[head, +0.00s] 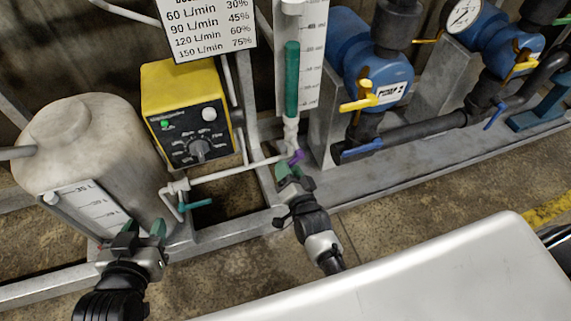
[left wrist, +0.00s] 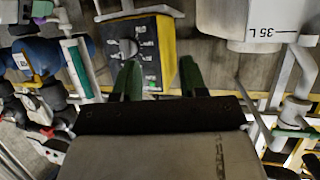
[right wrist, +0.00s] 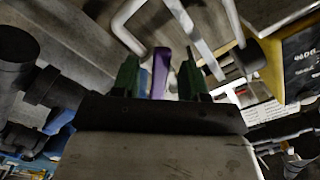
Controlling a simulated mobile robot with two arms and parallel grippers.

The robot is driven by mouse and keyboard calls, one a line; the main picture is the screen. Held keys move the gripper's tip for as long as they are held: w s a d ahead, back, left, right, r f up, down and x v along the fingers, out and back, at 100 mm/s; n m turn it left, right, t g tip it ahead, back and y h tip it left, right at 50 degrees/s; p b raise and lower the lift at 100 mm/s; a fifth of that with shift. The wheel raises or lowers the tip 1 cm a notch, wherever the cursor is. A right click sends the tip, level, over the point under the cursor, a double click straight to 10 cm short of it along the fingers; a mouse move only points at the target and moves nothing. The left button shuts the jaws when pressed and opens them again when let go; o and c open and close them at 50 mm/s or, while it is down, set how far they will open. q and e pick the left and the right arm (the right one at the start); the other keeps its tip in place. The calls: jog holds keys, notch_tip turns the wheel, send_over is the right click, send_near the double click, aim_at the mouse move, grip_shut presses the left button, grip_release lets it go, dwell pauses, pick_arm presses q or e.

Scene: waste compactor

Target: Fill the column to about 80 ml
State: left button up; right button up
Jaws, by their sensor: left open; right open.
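The calibration column (head: 291,80) stands upright before a white scale panel (head: 311,60). Green fills it from near the bottom to high up; the scale marks are too small to read surely. It also shows in the left wrist view (left wrist: 75,68). A purple valve handle (head: 297,156) sits below the column. My right gripper (head: 291,172) is open close to this handle, and in the right wrist view the purple handle (right wrist: 161,72) lies between the open fingers. My left gripper (head: 143,231) is open and empty in front of the tank.
A yellow pump box (head: 185,100) has a dial and a green light. A teal valve handle (head: 197,204) is on the pipe beside the tank (head: 90,140). Blue pumps (head: 365,65) with yellow handles stand right. A metal frame rail (head: 420,165) runs along the floor.

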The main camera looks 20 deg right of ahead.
pick_arm(q)
jog(key=shift+w+d+r+t+h+b, duration=0.2)
jog(key=shift+w+r+t, duration=0.1)
jog(key=shift+r+t, duration=0.3)
jog(key=shift+w+d+r+t+h+b, duration=0.1)
jog(key=shift+w+d+r+t+h, duration=0.15)
jog(key=shift+r+t, duration=0.3)
pick_arm(e)
jog(key=shift+w, duration=1.45)
grip_shut()
